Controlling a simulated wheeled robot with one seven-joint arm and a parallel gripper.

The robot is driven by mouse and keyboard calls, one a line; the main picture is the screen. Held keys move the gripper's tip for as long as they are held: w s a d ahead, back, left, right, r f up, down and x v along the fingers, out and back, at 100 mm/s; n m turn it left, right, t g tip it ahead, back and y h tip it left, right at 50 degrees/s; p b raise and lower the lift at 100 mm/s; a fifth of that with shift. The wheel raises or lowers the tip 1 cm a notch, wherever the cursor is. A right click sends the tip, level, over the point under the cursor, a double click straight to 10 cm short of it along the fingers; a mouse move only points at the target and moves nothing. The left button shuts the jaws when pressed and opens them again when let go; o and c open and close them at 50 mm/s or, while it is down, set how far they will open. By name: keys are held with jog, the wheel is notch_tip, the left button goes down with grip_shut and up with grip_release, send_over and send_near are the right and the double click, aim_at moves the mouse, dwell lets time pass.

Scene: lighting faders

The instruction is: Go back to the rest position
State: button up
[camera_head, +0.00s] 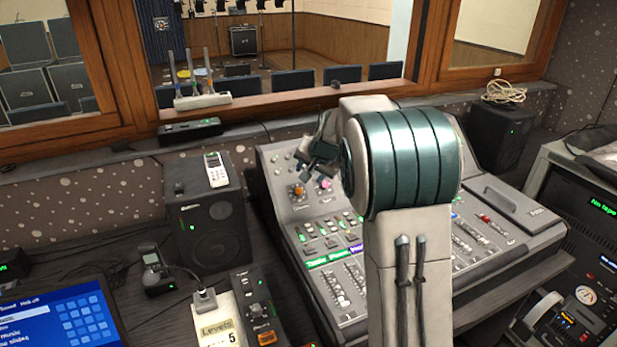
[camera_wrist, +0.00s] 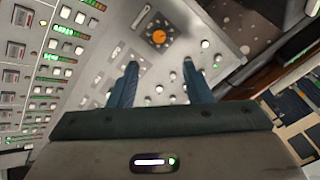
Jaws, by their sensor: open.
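Beyond the fingertips are an orange knob (camera_wrist: 158,37) and several white knobs on the console panel. The orange knob also shows in the head view (camera_head: 298,191), below and left of the gripper. My arm hides the middle of the console.
A black speaker (camera_head: 208,225) with a white remote (camera_head: 216,169) on top stands left of the console. Another speaker (camera_head: 500,135) with a coiled cable stands behind right. A wooden window frame (camera_head: 290,103) runs along the back. A blue screen (camera_head: 62,318) is at front left.

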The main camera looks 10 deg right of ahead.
jog(key=shift+s+r, duration=0.1)
jog(key=s+a+f+n+g+h, duration=0.1)
jog(key=s+n+g, duration=0.3)
jog(key=s, duration=3.5)
jog(key=n, duration=0.2)
jog(key=shift+a+f+n, duration=0.35)
jog(key=shift+n, duration=0.05)
